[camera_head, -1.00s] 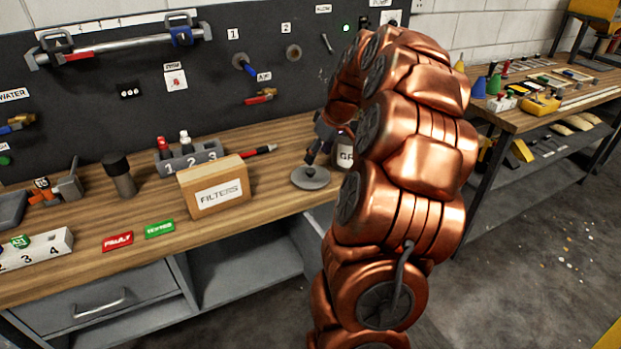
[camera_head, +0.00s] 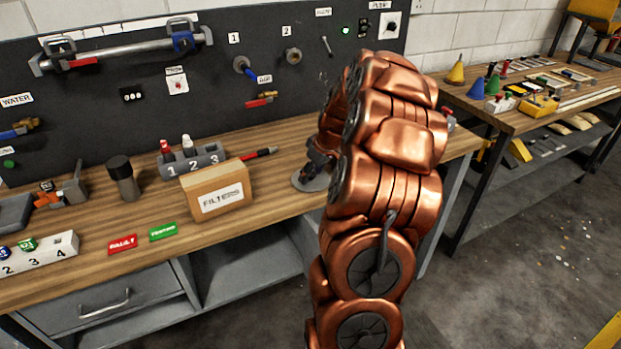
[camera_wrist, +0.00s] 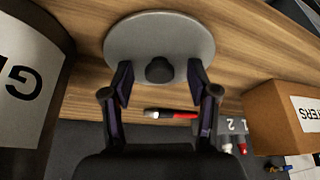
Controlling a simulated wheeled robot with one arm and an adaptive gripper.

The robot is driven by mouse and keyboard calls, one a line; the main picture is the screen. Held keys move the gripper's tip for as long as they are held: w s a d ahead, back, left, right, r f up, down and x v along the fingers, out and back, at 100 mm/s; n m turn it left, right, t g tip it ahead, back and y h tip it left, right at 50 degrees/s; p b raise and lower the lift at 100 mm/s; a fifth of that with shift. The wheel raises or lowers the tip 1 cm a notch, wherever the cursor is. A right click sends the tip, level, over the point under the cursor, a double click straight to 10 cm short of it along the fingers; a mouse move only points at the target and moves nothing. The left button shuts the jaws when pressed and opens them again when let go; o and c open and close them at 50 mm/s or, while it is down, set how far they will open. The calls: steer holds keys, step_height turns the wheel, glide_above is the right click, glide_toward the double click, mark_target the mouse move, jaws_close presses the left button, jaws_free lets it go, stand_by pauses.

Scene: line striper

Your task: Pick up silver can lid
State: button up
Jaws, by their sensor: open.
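The silver can lid (camera_wrist: 160,35) is a flat grey disc with a dark round knob (camera_wrist: 159,70) at its middle. It lies on the wooden workbench, and in the head view the lid (camera_head: 310,182) shows partly behind my arm. My gripper (camera_wrist: 160,75) is open, with one finger on each side of the knob and a gap to it. In the head view my gripper (camera_head: 318,165) is low over the lid, largely hidden by my arm. I cannot tell whether the fingertips touch the lid.
A labelled can (camera_wrist: 30,75) stands close by the lid in the wrist view. The cardboard FILTERS box (camera_head: 217,192) stands left of the lid. A red and black marker (camera_head: 258,153) and a numbered holder (camera_head: 192,160) lie behind the box.

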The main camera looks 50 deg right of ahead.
steer(key=shift+c, duration=0.3)
jaws_close()
